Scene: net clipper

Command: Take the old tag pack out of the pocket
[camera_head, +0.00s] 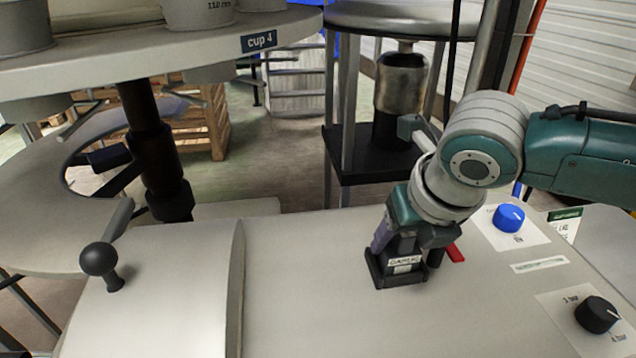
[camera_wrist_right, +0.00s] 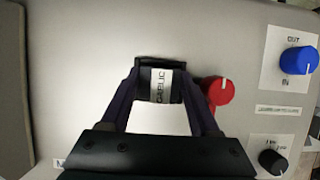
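The tag pack (camera_wrist_right: 162,87) is a dark block with a white label reading "GARLIC". It sits in the pocket (camera_head: 384,280), a small black open-topped holder on the pale machine top. My right gripper (camera_head: 402,257) points down at the pocket from above. In the right wrist view its two dark purple fingers (camera_wrist_right: 160,78) stand on either side of the pack, very close to its sides. I cannot tell whether they press on it. The pack's lower part is hidden. My left gripper is not in view.
A red knob (camera_wrist_right: 219,90) stands just right of the pocket. A blue knob (camera_head: 508,217) and a black knob (camera_head: 597,314) are further right. A black ball-ended lever (camera_head: 99,259) stands at the left. A round table (camera_head: 150,55) with cups is behind. The panel left of the pocket is clear.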

